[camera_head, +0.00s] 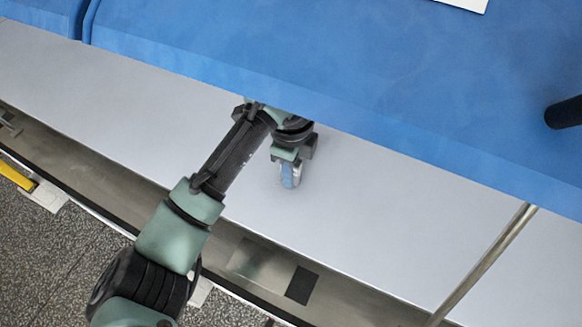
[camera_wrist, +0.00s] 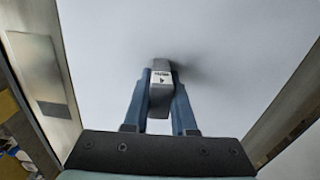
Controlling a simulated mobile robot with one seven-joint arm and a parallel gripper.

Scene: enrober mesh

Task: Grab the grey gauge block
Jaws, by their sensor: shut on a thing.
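The grey gauge block (camera_wrist: 160,96) shows in the wrist view, a small upright-looking grey piece with a white label bearing dark print. It sits between the two blue fingers of my gripper (camera_wrist: 161,84), which are shut on it from both sides. In the head view my gripper (camera_head: 290,178) points down at the white surface beside the blue housing. The block cannot be made out there, as the fingers and wrist cover it. I cannot tell whether the block touches the surface.
A pale flat surface (camera_head: 390,220) runs diagonally and is clear around my gripper. A large blue housing (camera_head: 330,60) overhangs its upper side. A metal rail (camera_head: 485,262) crosses at right. A metal ledge with a dark patch (camera_head: 302,285) borders the lower side.

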